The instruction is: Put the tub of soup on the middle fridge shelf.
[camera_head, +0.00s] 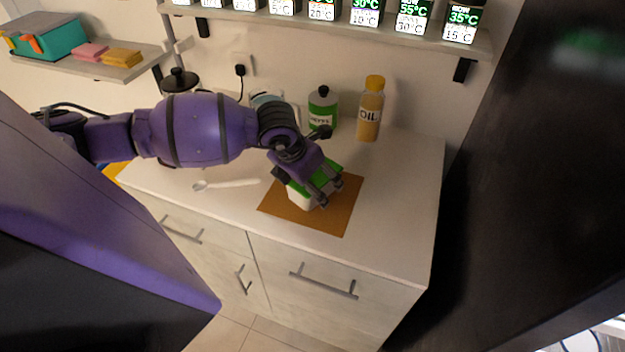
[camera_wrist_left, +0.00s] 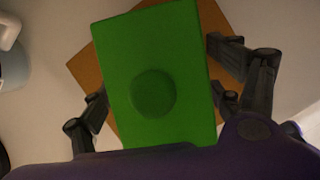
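The tub of soup (camera_head: 299,196) has a white body and a green lid, and it sits on a brown mat on the counter. In the left wrist view its green lid (camera_wrist_left: 170,75) with a round raised knob fills the middle. My left gripper (camera_head: 322,197) is over the tub from above, with fingers on both sides of it. In the left wrist view the fingers are very close to the lid's edges; whether they press on the tub is not clear. My right gripper is not in view. No fridge shelf can be made out.
The brown mat (camera_head: 340,215) lies on the white counter (camera_head: 400,215). An oil bottle (camera_head: 369,110) and a green-labelled bottle (camera_head: 322,112) stand behind. A white spoon (camera_head: 228,184) lies left. A wall shelf (camera_head: 330,30) holds spice dispensers. A large dark surface (camera_head: 520,180) rises at right.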

